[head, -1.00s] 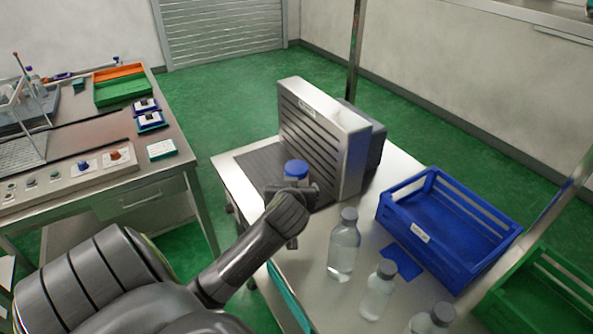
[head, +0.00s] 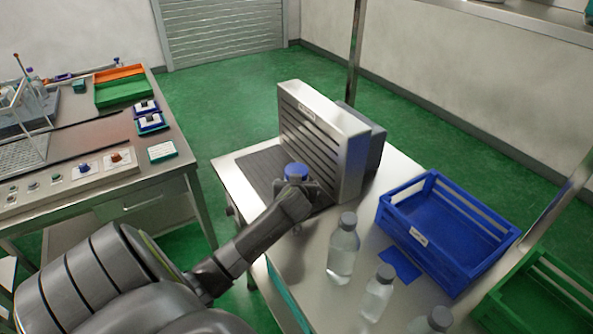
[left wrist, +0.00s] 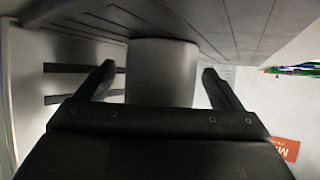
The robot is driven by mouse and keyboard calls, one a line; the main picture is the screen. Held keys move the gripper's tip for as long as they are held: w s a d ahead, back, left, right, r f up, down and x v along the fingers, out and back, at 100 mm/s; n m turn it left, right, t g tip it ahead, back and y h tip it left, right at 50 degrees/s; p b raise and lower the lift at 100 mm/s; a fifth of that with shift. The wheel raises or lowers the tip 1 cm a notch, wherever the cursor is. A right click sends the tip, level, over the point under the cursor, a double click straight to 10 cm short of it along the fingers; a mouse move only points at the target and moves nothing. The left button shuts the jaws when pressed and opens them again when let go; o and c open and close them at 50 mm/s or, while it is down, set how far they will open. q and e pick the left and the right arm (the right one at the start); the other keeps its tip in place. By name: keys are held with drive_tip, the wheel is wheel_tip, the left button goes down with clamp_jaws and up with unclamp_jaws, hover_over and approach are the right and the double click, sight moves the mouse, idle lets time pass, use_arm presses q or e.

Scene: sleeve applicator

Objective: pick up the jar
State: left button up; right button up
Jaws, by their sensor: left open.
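The jar, with its blue lid (head: 296,171), stands on the dark ribbed mat (head: 262,170) in front of the slatted machine (head: 325,135). My left gripper (head: 297,186) is at the jar's near side and hides most of its body in the head view. In the left wrist view, the jar (left wrist: 162,65) is a plain grey cylinder between the two fingers, with a gap on each side. The left gripper (left wrist: 158,78) is open and not closed on it. My right gripper is not in view.
Several clear bottles with grey caps, one of them (head: 343,250), stand at the right of the steel table. A blue crate (head: 420,238) lies beyond them, with a green crate (head: 540,290) at the far right. A control bench (head: 150,190) stands to the left.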

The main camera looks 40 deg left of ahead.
use_arm(q)
drive_tip(key=shift+w+a+f, duration=0.25)
drive_tip(key=shift+w+a, duration=0.1)
drive_tip(key=c, duration=1.2)
drive_tip(key=shift+r, duration=0.2)
